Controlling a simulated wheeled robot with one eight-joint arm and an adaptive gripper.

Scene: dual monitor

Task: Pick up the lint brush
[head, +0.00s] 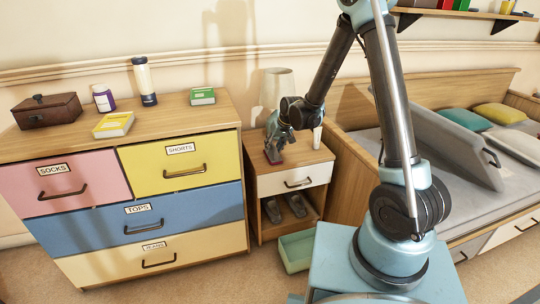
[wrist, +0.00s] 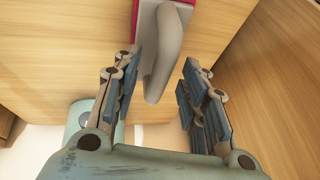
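The lint brush, with a grey handle and a red-pink head, lies on the wooden nightstand (head: 310,160). In the wrist view its handle (wrist: 168,52) points down between the fingers, and its head is partly cut off at the top edge. In the head view only a small magenta part (head: 273,156) shows beneath my gripper (head: 274,141). My gripper, also in the wrist view (wrist: 161,72), is open with a finger on either side of the handle. Gaps show on both sides, the left one narrower. I cannot tell how far the fingertips are above the nightstand top.
A lamp (head: 276,88) stands behind my gripper, and a pale upright object (head: 317,137) stands to its right. The dresser (head: 222,112) on the left holds boxes and bottles. The bed (head: 450,190) is on the right. A green bin (head: 296,252) sits on the floor.

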